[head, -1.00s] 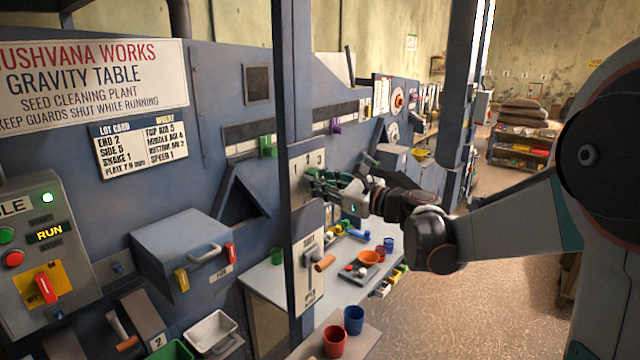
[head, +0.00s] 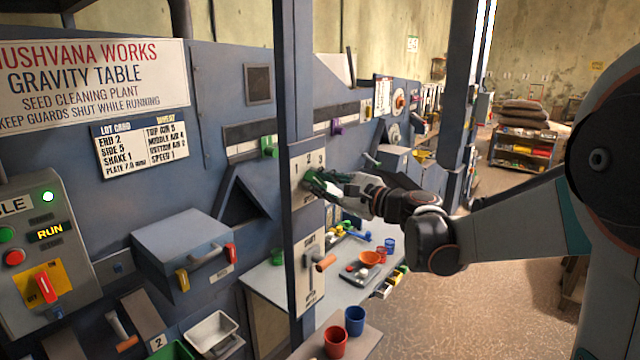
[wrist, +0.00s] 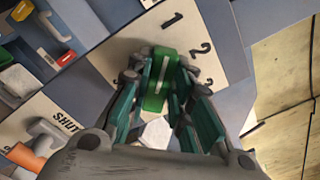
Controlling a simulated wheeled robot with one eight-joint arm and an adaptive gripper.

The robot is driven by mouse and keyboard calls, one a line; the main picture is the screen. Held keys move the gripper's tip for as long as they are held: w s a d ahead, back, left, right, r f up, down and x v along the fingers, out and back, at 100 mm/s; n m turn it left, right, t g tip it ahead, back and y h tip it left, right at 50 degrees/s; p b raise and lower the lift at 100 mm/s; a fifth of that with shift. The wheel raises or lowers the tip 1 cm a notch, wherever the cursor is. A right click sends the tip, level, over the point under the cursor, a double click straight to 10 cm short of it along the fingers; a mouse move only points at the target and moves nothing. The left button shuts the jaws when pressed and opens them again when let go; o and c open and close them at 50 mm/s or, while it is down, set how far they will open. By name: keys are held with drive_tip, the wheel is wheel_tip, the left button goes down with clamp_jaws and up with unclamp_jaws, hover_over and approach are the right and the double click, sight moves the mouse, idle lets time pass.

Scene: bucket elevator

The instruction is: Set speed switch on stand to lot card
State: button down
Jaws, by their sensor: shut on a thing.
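The speed switch is a green knob (wrist: 160,78) with a white line, on a white plate (wrist: 225,55) marked 1 and 2 in the wrist view; a 3 also shows in the head view. My gripper (head: 314,182) is at the stand's plate, and in the wrist view its teal fingers (wrist: 160,95) are shut on the knob from both sides. I cannot tell for sure which number the line points at. The lot card (head: 140,145) on the blue machine at left reads SPEED 1 in its wheat column.
Below the speed plate is a SHUT plate with an orange-handled lever (head: 324,263). A bench (head: 350,290) behind holds cups and small parts. A red cup (head: 335,341) and blue cup (head: 354,320) stand low in front.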

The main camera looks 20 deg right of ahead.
drive_tip(key=c, duration=1.4)
unclamp_jaws()
drive_tip(key=shift+c, duration=0.2)
drive_tip(key=v, duration=1.2)
